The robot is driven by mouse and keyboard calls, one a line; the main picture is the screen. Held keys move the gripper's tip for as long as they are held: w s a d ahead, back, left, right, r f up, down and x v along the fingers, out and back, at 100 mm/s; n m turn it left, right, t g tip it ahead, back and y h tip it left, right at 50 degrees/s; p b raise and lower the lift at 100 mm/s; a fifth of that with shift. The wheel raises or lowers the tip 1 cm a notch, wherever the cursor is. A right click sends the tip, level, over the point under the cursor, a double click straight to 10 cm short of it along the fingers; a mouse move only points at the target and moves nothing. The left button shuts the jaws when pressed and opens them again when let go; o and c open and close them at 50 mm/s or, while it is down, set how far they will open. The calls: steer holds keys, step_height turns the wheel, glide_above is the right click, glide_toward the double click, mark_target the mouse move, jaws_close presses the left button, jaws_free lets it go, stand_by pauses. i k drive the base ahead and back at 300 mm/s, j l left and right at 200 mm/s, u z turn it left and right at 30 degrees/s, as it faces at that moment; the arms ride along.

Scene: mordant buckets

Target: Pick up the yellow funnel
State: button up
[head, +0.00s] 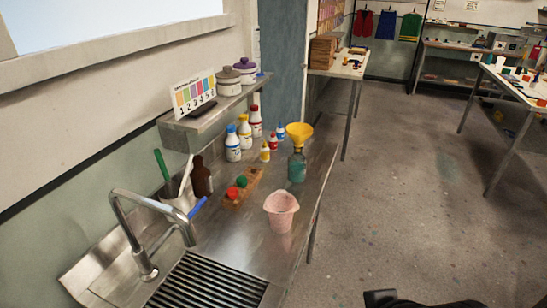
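The yellow funnel (299,132) sits wide mouth up in the top of a teal glass bottle (297,168) near the right edge of the steel counter. Its lower end is hidden by the bottle neck. A black part of my arm, seemingly my gripper (385,298), shows at the bottom edge, cut off by the frame. It is over the floor, well away from the funnel. Its fingers cannot be made out, and I see nothing held.
Small bottles with coloured caps (265,152) stand left of the funnel. A pink bucket (281,212), a wooden rack (242,188) and a sink tap (150,230) are nearer. A shelf (213,107) overhangs the counter's back. The floor (400,190) to the right is clear.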

mark_target(299, 132)
steer(key=i+l+u, duration=0.1)
steer(key=l+u, duration=0.7)
steer(key=u, duration=0.15)
steer(key=l+u, duration=0.45)
steer(key=i+l+u, duration=0.1)
steer(key=l+u, duration=1.15)
steer(key=k+l+u, duration=0.1)
steer(key=l+u, duration=0.35)
steer(key=k+l+u, duration=0.15)
steer(key=u, duration=0.25)
steer(key=k+l+u, duration=0.2)
steer(key=l+u, duration=0.25)
steer(key=k+l+u, duration=0.1)
steer(key=l+u, duration=0.35)
steer(key=k+l+u, duration=0.15)
steer(key=u, duration=0.3)
steer(key=l, duration=0.1)
